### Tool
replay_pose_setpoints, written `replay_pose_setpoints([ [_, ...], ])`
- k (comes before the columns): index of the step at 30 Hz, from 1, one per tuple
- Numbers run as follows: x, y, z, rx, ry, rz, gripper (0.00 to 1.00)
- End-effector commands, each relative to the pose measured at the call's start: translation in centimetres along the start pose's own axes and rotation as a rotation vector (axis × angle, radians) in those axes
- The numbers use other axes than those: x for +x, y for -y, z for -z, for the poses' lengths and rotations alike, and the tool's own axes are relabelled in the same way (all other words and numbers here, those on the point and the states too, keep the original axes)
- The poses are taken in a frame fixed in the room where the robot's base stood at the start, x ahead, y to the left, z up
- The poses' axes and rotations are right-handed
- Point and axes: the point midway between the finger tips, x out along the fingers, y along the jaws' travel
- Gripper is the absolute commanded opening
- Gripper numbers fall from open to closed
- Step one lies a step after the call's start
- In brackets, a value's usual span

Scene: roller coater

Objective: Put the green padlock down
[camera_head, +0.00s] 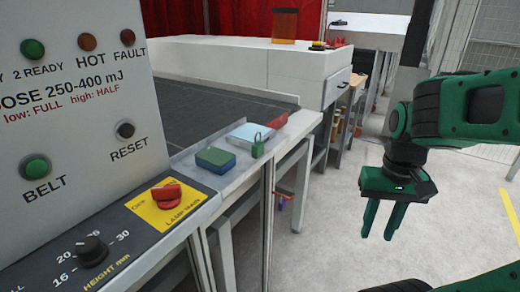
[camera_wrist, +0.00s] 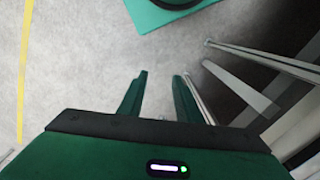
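A small green padlock (camera_head: 258,146) stands on the ledge beside the conveyor in the head view, its shackle pointing up. It is next to a pale blue block and a red block. My gripper (camera_head: 382,222) hangs over the floor to the right of the ledge, fingers pointing down and well apart from the padlock. In the wrist view my gripper (camera_wrist: 160,85) shows its two fingers spread with only floor between them. The padlock is not visible in the wrist view.
A green-and-blue block (camera_head: 215,160), a pale blue block (camera_head: 249,134) and a red block (camera_head: 277,120) sit on the ledge. A control panel (camera_head: 75,110) with a red lamp switch (camera_head: 166,192) stands at left. Open floor (camera_head: 330,240) lies under my gripper.

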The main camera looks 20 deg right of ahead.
Motion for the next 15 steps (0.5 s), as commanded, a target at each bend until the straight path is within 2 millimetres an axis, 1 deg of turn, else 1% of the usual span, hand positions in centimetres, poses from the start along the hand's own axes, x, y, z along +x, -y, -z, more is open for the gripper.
replay_pose_setpoints([
  [1,0.0,0.0,0.0,0.000,0.000,0.000,0.31],
  [2,0.0,0.0,0.0,0.000,0.000,0.000,0.34],
  [3,0.0,0.0,0.0,-0.001,0.000,0.000,0.43],
  [4,-0.4,-0.2,-0.4,-0.007,-0.007,0.004,0.50],
  [5,-0.8,-0.2,-0.5,-0.015,-0.016,0.009,0.53],
  [8,-2.6,1.3,1.4,-0.086,-0.040,0.020,0.53],
  [11,-5.7,5.0,5.1,-0.237,-0.077,0.042,0.53],
  [12,-7.2,7.0,6.7,-0.318,-0.096,0.052,0.53],
  [14,-9.6,10.3,8.9,-0.448,-0.123,0.069,0.53],
  [15,-11.2,12.6,10.3,-0.537,-0.141,0.080,0.53],
])
